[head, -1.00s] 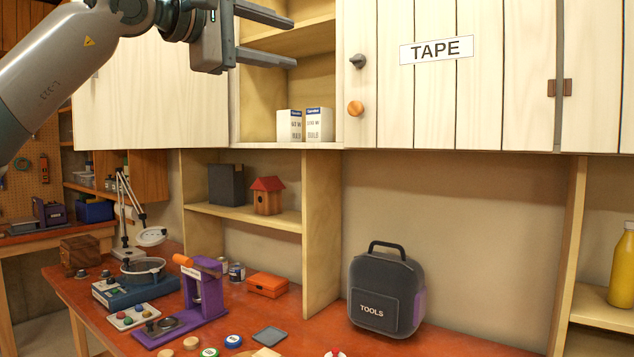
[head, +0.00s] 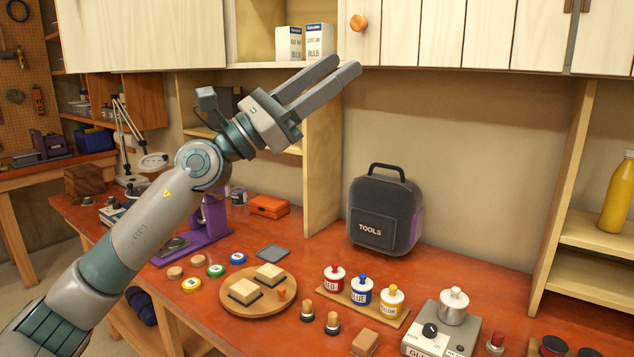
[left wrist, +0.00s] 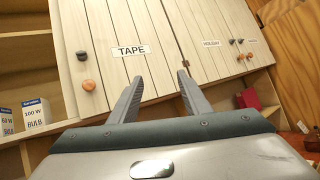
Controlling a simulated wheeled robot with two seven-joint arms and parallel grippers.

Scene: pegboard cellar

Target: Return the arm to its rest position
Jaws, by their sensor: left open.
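My left gripper (head: 335,80) is open and empty, raised in front of the wall cabinets. Its arm comes in from the lower left of the head view, above the workbench. The two fingers point up and to the right, just below the white cupboard doors. In the left wrist view the open fingers (left wrist: 158,95) show apart with nothing between them, and the cupboard door labelled TAPE (left wrist: 130,50) appears beyond them. My right gripper is not in view.
The red bench (head: 480,265) holds a dark TOOLS bag (head: 385,212), a round wooden board (head: 215,298), red, blue and yellow jars (head: 361,292) and a grey device (head: 440,330). Two bulb boxes (head: 305,42) stand on the open shelf. A yellow bottle (head: 617,195) stands at right.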

